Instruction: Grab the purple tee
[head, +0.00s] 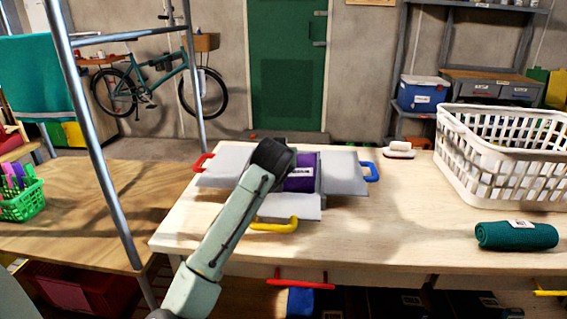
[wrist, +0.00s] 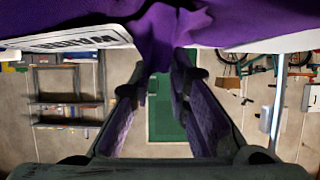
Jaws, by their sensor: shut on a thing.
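The purple tee (head: 301,172) lies folded, with a white label, in the middle of a grey folding board (head: 340,172) on the pale table. The board has red, blue and yellow handles. My gripper (head: 278,157) is at the tee's left side in the head view; my arm hides part of the board and tee there. In the wrist view the purple cloth (wrist: 185,22) fills the top, and my gripper (wrist: 158,72) is shut on a pinched fold of it. The exact contact of the fingertips is partly hidden by cloth.
A white laundry basket (head: 490,170) and a rolled teal towel (head: 516,236) are on the table's right. A white brush-like item (head: 400,150) sits at the back edge. A metal frame post (head: 95,140) stands left. Table between board and towel is clear.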

